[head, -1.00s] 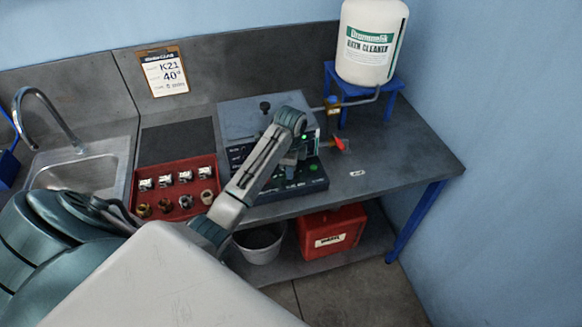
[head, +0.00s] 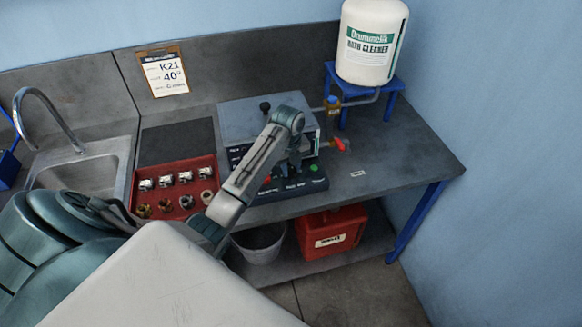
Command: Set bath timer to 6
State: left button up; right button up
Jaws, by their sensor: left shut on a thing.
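The bath (head: 252,117) is a grey box with a lid and a dark front panel, in the middle of the bench. A lower control strip (head: 312,186) with a green button and a red one juts out in front. My left arm reaches across the bath from the lower left. My left gripper (head: 292,166) points down at the front panel and is shut on what appears to be the timer knob, which the gripper and wrist hide. The timer's setting cannot be read. My right gripper is out of view.
A red tray (head: 160,207) with several metal fittings lies left of the bath. A red-handled valve (head: 341,145) and a white cleaner tank (head: 366,70) on a blue stand (head: 390,88) are at the right. A clipboard card (head: 164,72) leans at the back.

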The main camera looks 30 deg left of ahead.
pick_arm(q)
jog(key=shift+m, duration=1.3)
jog(key=shift+f, duration=0.1)
jog(key=o, duration=1)
